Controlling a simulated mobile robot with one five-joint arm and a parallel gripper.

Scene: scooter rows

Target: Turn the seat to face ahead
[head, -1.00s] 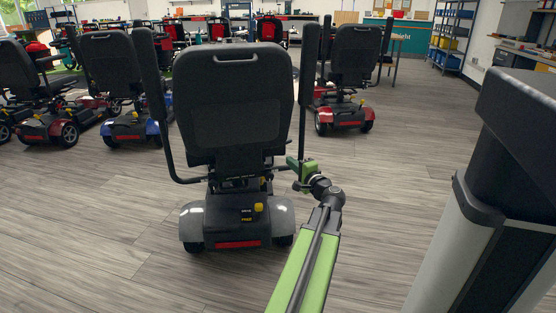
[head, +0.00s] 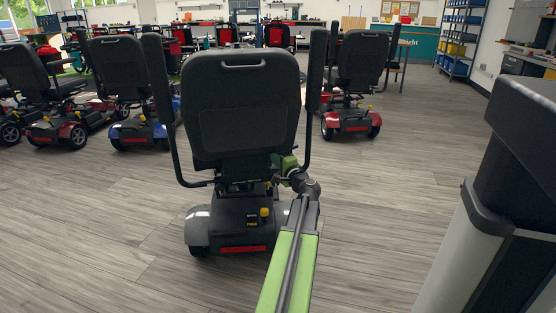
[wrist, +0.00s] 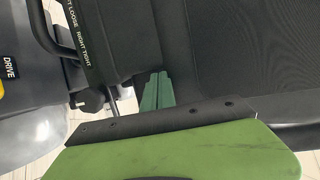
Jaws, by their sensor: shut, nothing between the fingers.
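The scooter seat (head: 240,105) is black and high-backed, its back almost square to me in the head view, with an upright armrest at each side. Below it is the dark grey scooter body (head: 225,232) with a red rear strip and a yellow knob (head: 264,212). My gripper (head: 283,165) is at the seat's lower right, inside the right armrest's bend. In the wrist view its green fingers (wrist: 157,91) are shut and empty, close against the black seat (wrist: 240,50); contact cannot be told. A black part lettered "LOOSE RIGHT TIGHT" (wrist: 110,40) is beside them.
A red scooter (head: 352,115) stands behind to the right; a blue scooter (head: 140,130) and a red one (head: 60,128) stand left. A dark-topped grey column (head: 505,190) fills the right foreground. Wooden floor (head: 400,200) is clear between.

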